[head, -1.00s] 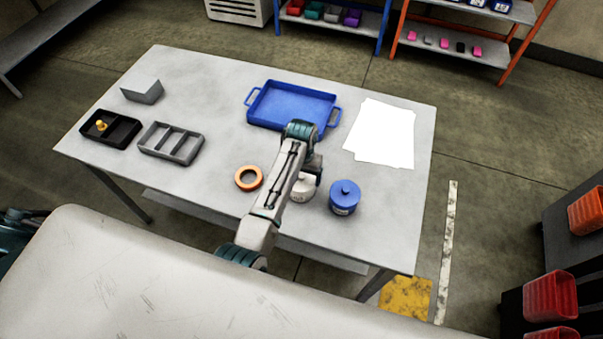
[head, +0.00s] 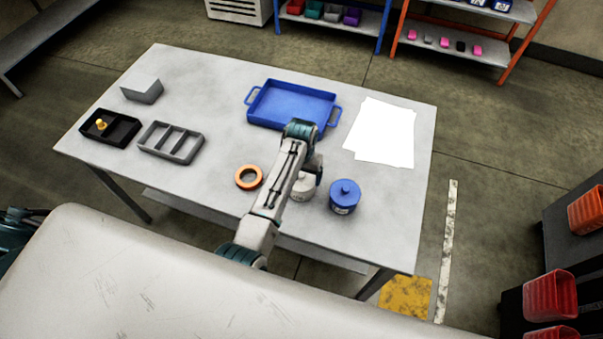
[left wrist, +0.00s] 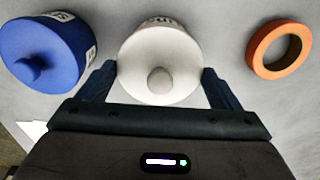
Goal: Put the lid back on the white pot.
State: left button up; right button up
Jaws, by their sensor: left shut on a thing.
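The white pot (head: 301,190) stands near the table's front edge, partly hidden behind my left arm in the head view. In the left wrist view its label and side (left wrist: 163,21) show at the top. The round white lid (left wrist: 160,66) with its knob lies between the fingers of my left gripper (left wrist: 158,71), which is shut on it. The lid is over the pot; whether it is fully seated cannot be told. In the head view my left gripper (head: 309,172) is right above the pot, its fingertips mostly hidden. My right gripper is not in view.
A blue lidded pot (head: 344,198) stands close to the right of the white pot. An orange ring (head: 249,177) lies to its left. A blue tray (head: 290,105), white sheets (head: 385,135), a grey divided tray (head: 155,150) and a black tray (head: 120,136) lie farther off.

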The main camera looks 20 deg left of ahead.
pick_arm(q)
jog(key=shift+f, duration=0.15)
dwell(0.8)
jog(key=o, duration=0.8)
jog(key=shift+r, duration=3.55)
grip_shut()
jog(key=shift+f, duration=0.15)
